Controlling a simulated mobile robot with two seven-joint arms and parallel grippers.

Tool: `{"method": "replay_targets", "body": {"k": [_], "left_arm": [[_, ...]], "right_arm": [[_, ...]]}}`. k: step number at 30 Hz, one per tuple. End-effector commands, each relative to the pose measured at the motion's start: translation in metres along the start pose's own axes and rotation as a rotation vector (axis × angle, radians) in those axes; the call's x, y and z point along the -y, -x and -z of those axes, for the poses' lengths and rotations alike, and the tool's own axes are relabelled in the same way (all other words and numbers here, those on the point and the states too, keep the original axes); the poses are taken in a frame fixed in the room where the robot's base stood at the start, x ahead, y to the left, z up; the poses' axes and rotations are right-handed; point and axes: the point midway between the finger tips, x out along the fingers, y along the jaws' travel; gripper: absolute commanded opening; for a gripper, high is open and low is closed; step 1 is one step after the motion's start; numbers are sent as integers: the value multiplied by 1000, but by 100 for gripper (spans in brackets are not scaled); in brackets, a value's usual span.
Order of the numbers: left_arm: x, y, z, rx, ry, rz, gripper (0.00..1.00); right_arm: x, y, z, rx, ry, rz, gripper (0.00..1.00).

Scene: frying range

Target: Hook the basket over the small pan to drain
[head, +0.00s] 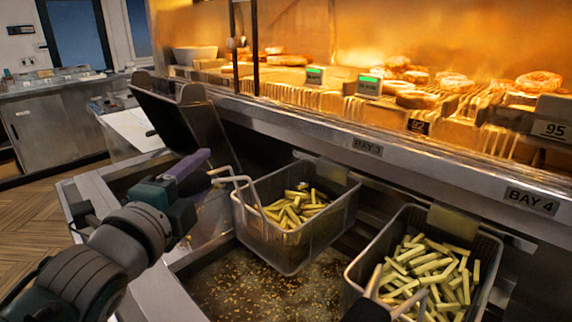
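A wire basket (305,240) with pale cut fries (294,207) hangs at the middle of the head view, above a vat of oil (235,285) with floating crumbs. Its wire handle (243,180) runs left into my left gripper (205,178), which appears shut on it; the fingertips are partly hidden. The basket's back edge is close to the rail marked BAY 3, and I cannot tell whether it is hooked there. I cannot tell for certain which vessel is the small pan.
A second basket (487,285) of fries sits at right, near the BAY 4 label (531,201), its handle toward me. A lit shelf of breads (420,85) runs along the back. A raised dark panel (185,120) stands behind my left gripper. Floor (35,225) is open at left.

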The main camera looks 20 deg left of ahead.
Motion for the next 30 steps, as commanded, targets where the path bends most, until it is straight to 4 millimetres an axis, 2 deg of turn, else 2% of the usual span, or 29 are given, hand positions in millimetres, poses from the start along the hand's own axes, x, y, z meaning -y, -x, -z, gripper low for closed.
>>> {"method": "replay_targets", "body": {"k": [3, 11, 14, 24, 30], "left_arm": [[0, 0, 0, 0, 0, 1, 65], [-2, 2, 0, 0, -3, -5, 65], [-2, 9, 0, 0, -2, -5, 65], [-2, 69, 0, 0, -1, -3, 65], [-2, 94, 0, 1, -1, -2, 65]], "right_arm": [[0, 0, 0, 0, 0, 0, 50], [0, 0, 0, 0, 0, 0, 50], [0, 0, 0, 0, 0, 0, 50], [0, -5, -2, 0, 0, 0, 50], [1, -8, -3, 1, -2, 2, 50]]}}
